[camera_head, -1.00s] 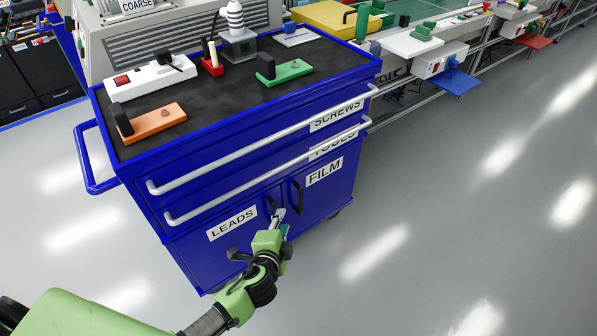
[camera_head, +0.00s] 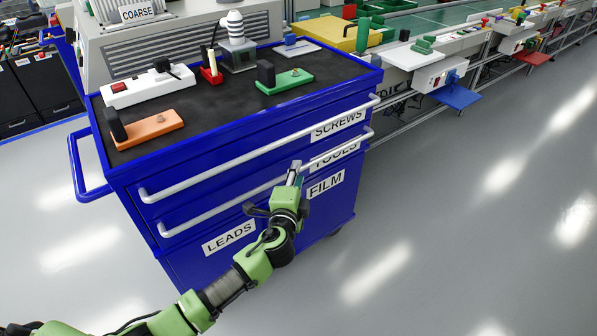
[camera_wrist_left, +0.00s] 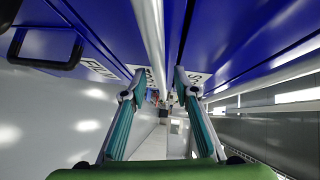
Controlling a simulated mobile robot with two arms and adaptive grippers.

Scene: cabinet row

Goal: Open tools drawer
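The blue cabinet has a TOOLS drawer (camera_head: 215,205) below the SCREWS drawer, both closed. The TOOLS label (camera_head: 336,156) is partly covered by its own white bar handle (camera_head: 200,219). My left gripper (camera_head: 294,172) is at the middle of this handle in the head view and hides part of it. In the left wrist view, the gripper's two fingers (camera_wrist_left: 159,76) are apart, with the white handle (camera_wrist_left: 150,30) running between them, nearer the left finger. I cannot tell whether either finger touches it. My right gripper is not in view.
The SCREWS handle (camera_head: 260,150) runs just above. LEADS (camera_head: 229,237) and FILM (camera_head: 326,185) doors are below; a black door handle (camera_wrist_left: 45,48) shows in the wrist view. Several items stand on the black top (camera_head: 215,110). The floor at the right (camera_head: 450,240) is clear.

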